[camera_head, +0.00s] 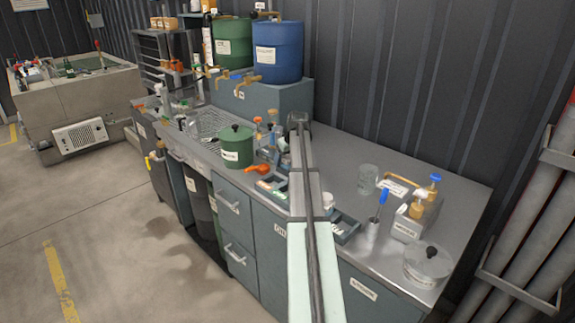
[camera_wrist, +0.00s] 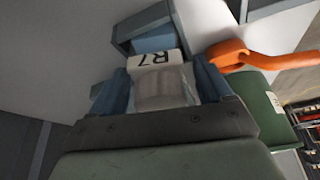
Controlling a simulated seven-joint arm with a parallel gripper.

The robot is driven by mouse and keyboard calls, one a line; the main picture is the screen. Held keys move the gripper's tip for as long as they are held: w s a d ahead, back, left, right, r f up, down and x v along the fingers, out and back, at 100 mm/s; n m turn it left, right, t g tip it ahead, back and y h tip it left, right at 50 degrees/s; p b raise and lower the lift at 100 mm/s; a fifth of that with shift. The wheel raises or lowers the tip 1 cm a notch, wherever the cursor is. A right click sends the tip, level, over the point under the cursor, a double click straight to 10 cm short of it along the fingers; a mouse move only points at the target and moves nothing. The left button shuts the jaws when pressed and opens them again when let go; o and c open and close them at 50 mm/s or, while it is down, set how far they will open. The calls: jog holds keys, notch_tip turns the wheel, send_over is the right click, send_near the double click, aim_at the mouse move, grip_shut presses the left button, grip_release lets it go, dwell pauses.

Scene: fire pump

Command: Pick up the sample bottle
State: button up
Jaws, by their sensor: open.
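A small clear, greyish bottle (camera_wrist: 165,90) with a white "R7" label shows in the wrist view, tilted in the picture. I take it to be the sample bottle. My gripper (camera_wrist: 163,84) is open, with one blue finger on each side of the bottle. I cannot tell whether either finger touches it. Its lower part is hidden behind the gripper's body. In the head view, my arm crosses the counter and I cannot make out the gripper or this bottle for certain.
An orange-handled tool (camera_wrist: 232,54) and a green container (camera_wrist: 262,108) are close to the right finger. In the head view, a grey counter (camera_head: 345,155) holds a green pot (camera_head: 237,148), a glass beaker (camera_head: 367,178), pump bottles (camera_head: 428,203) and a lidded metal pot (camera_head: 427,266).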

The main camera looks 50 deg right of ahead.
jog(key=c, duration=1.1)
jog(key=shift+r, duration=0.5)
notch_tip(320, 180, up, 8)
jog(key=shift+f, duration=0.15)
jog(key=shift+s+r, duration=0.6)
jog(key=shift+r, duration=0.15)
jog(key=s+a+n, duration=0.1)
jog(key=s+a, duration=0.2)
jog(key=a, duration=0.1)
jog(key=s+a+f+n, duration=0.1)
jog(key=s+a, duration=0.2)
jog(key=s, duration=0.1)
jog(key=s+a+f+y, duration=0.1)
jog(key=s+a, duration=0.2)
jog(key=a, duration=0.1)
jog(key=shift+s+a+f+n, duration=0.15)
jog(key=shift+s+a+n, duration=0.2)
jog(key=shift+s+n, duration=0.05)
